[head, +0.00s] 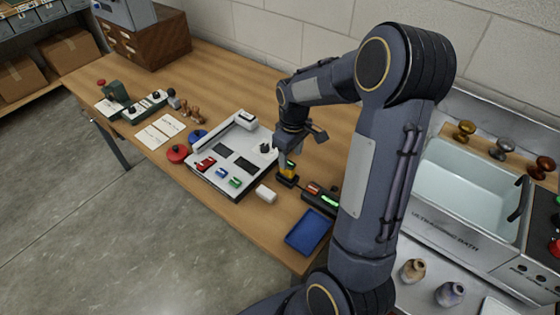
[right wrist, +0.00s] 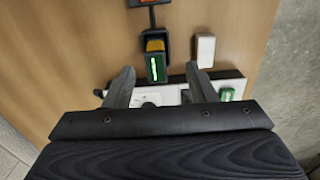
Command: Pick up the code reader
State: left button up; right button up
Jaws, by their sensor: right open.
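The code reader (head: 287,170) is a small yellow and black device. It stands upright in a dark holder on the wooden table, right of the white board. In the right wrist view the code reader (right wrist: 156,66) shows a lit green strip on its dark end and a yellow patch behind it. My right gripper (head: 297,146) is above it, pointing down. In the right wrist view the right gripper's fingers (right wrist: 160,76) are spread apart, with the reader between and slightly beyond them; no contact is visible. My left gripper is in neither view.
A white block (head: 266,194) lies close to the reader. A dark device with red and green lights (head: 321,198) and a blue tray (head: 308,233) are to the right. The white board (head: 207,175) holds coloured pieces.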

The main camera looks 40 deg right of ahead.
aim_at(288, 169)
jog(key=shift+w+d+f, duration=0.15)
jog(key=shift+w+f, duration=0.05)
jog(key=shift+f, duration=0.2)
jog(key=f, duration=0.5)
jog(key=w+f+p, duration=0.1)
jog(key=f, duration=0.1)
jog(key=shift+w+f, duration=0.1)
jog(key=shift+f, duration=0.2)
jog(key=c, duration=1.1)
